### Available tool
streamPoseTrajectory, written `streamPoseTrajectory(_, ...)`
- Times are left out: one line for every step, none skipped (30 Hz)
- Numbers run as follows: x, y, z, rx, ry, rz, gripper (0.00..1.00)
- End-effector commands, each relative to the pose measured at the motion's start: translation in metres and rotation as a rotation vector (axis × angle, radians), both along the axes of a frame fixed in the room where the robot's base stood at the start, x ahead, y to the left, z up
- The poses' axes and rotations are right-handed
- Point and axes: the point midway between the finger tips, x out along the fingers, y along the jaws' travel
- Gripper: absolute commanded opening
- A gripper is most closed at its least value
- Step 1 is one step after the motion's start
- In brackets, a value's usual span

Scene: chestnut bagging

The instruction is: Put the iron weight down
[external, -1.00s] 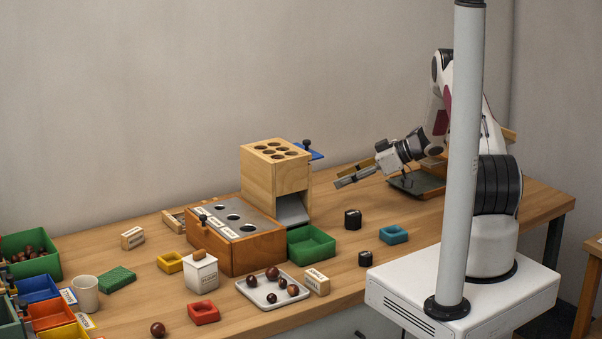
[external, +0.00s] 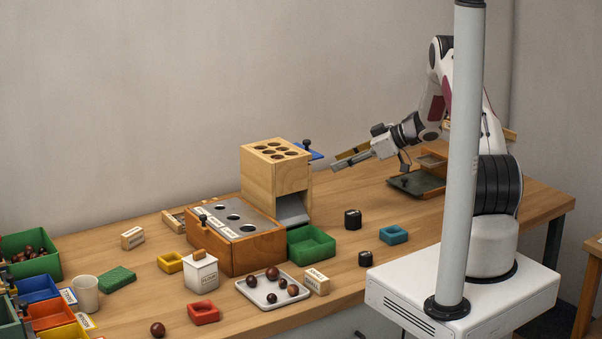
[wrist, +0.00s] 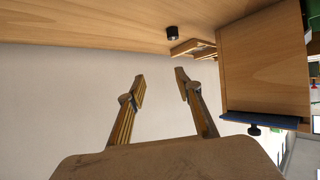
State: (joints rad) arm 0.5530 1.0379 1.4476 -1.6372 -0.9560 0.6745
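My gripper (external: 340,162) is raised above the back of the table, right of the wooden dispenser, pointing left. In the wrist view my gripper (wrist: 160,82) has its two fingers well apart with only bare wall between them, so it is open and empty. One black cylinder (external: 352,219) and a smaller black cylinder (external: 365,258) stand on the table right of the green tray. In the wrist view a black cylinder (wrist: 172,33) stands on the table beyond the fingertips, apart from them. I cannot tell which one is the iron weight.
The wooden dispenser (external: 262,177) with a blue plate (wrist: 262,119) is close by on the left. The green tray (external: 312,244) and blue dish (external: 394,235) are in front. The table between is clear.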

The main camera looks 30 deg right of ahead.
Motion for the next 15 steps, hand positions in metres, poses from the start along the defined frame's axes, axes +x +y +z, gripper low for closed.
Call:
streamPoseTrajectory(0.006, 0.000, 0.015, -0.020, -0.015, -0.020, 0.34)
streamPoseTrajectory(0.009, -0.001, 0.022, -0.031, -0.022, -0.034, 0.34)
streamPoseTrajectory(0.014, -0.003, 0.033, -0.049, -0.033, -0.055, 0.34)
streamPoseTrajectory(0.017, -0.003, 0.041, -0.060, -0.040, -0.069, 0.34)
streamPoseTrajectory(0.020, -0.004, 0.049, -0.072, -0.047, -0.086, 0.34)
streamPoseTrajectory(0.023, -0.006, 0.060, -0.089, -0.057, -0.108, 0.34)
streamPoseTrajectory(0.025, -0.006, 0.068, -0.099, -0.064, -0.123, 0.34)
streamPoseTrajectory(0.027, -0.007, 0.076, -0.111, -0.071, -0.140, 0.34)
streamPoseTrajectory(0.029, -0.008, 0.087, -0.126, -0.078, -0.161, 0.34)
streamPoseTrajectory(0.031, -0.008, 0.095, -0.135, -0.083, -0.177, 0.34)
streamPoseTrajectory(0.032, -0.009, 0.103, -0.146, -0.089, -0.193, 0.34)
streamPoseTrajectory(0.033, -0.010, 0.114, -0.160, -0.096, -0.215, 0.34)
streamPoseTrajectory(0.034, -0.011, 0.121, -0.169, -0.101, -0.231, 0.34)
streamPoseTrajectory(0.034, -0.011, 0.129, -0.178, -0.105, -0.247, 0.34)
streamPoseTrajectory(0.034, -0.012, 0.140, -0.191, -0.110, -0.268, 0.34)
